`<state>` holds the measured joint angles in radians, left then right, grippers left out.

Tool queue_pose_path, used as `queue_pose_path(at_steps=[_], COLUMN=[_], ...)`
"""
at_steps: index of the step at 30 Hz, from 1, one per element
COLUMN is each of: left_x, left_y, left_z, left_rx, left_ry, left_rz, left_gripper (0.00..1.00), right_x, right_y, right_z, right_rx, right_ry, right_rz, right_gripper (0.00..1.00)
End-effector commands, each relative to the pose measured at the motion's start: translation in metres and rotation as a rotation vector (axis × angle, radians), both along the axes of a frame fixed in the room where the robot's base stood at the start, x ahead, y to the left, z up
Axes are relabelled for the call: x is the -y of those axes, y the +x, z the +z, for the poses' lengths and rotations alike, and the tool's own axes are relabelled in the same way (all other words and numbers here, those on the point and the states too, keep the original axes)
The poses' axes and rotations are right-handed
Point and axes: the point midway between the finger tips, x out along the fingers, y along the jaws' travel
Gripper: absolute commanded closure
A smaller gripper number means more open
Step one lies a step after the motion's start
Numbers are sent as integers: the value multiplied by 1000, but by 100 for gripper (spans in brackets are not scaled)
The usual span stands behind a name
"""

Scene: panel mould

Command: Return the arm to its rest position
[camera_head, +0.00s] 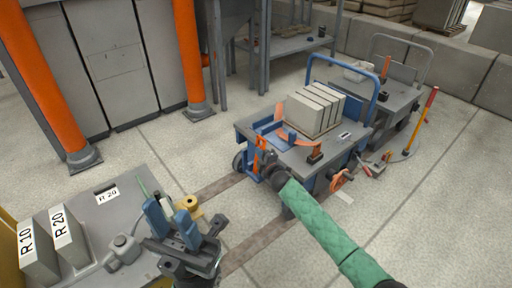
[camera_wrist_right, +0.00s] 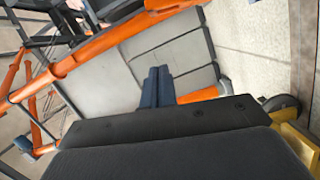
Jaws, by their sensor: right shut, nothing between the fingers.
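My left gripper (camera_head: 172,220) is in the head view at the lower middle left, with two blue fingers spread apart. In the head view a green-sleeved arm comes in from the lower right and ends in front of the blue trolley; gripper fingers there cannot be made out clearly.
The grey table (camera_head: 120,205) holds two blocks marked R 10 (camera_head: 35,250) and R 20 (camera_head: 68,238). The trolley (camera_head: 350,145) carries several pale slabs (camera_head: 318,108). Orange posts (camera_head: 50,80) stand at the left. Floor (camera_head: 440,220) is clear at the right.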

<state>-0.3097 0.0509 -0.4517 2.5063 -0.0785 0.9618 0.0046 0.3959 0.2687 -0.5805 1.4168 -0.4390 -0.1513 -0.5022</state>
Motion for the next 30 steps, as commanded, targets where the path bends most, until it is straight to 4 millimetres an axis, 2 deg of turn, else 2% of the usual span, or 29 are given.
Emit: queue_pose_path(at_steps=[5, 15, 20, 23, 26, 30], left_x=[-2, 1, 0, 0, 0, 0], left_y=[0, 1, 0, 0, 0, 0], left_z=[0, -2, -1, -1, -1, -1], left_rx=[-3, -4, -4, -3, -3, -3], left_ry=[6, 16, 15, 13, 12, 12], left_rz=[9, 0, 1, 1, 2, 2], left_gripper=[64, 64, 64, 64, 64, 64], right_x=[3, 3, -8, -25, -46, -69], right_y=[-7, -7, -12, -22, -39, -70], right_z=[1, 1, 11, 33, 75, 141], right_rx=[1, -5, 12, 45, 100, 187], right_ry=[-1, 12, 110, 219, 333, 473], right_rz=[0, -1, 63, 156, 264, 414], right_gripper=[100, 100, 100, 100, 100, 100])
